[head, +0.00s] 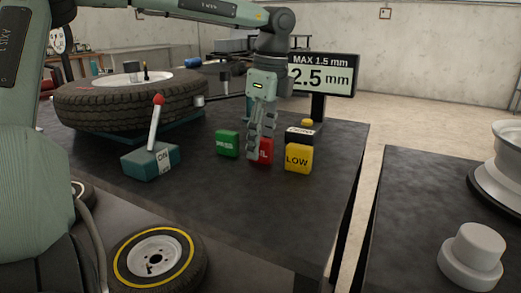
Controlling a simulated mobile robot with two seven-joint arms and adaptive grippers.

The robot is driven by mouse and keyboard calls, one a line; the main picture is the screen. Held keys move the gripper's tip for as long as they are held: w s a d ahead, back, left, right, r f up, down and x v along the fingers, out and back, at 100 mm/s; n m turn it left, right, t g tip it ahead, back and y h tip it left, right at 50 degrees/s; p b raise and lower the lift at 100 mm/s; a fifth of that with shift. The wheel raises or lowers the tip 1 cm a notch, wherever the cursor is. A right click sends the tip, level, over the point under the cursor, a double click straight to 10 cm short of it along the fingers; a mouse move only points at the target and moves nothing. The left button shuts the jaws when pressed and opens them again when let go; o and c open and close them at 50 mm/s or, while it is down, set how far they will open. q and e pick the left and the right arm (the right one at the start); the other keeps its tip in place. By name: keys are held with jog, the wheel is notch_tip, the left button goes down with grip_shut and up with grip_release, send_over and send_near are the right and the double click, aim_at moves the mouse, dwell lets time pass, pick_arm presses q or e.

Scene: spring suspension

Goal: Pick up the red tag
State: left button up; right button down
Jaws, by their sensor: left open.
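The red tag (266,155) stands on the dark table top, between a green tag marked PASS (227,144) and a yellow tag marked LOW (298,159). Its lettering is partly covered; "IL" shows. My left gripper (260,145) points down at the red tag, with its fingers in front of and over it. The fingers are open and hide the tag's left and upper parts. I cannot tell whether they touch it. My right gripper is not in view.
A display (322,76) reading "MAX 1.5 mm" and 2.5 mm stands behind the tags. A dark box with a yellow button (307,123) is behind the yellow tag. A lever box (151,164) and a large tyre (130,108) are at left. The table front is clear.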

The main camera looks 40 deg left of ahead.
pick_arm(q)
jog(key=shift+f, duration=0.4)
jog(key=shift+c, duration=0.3)
jog(key=c, duration=1)
grip_shut()
jog(key=shift+r, duration=0.15)
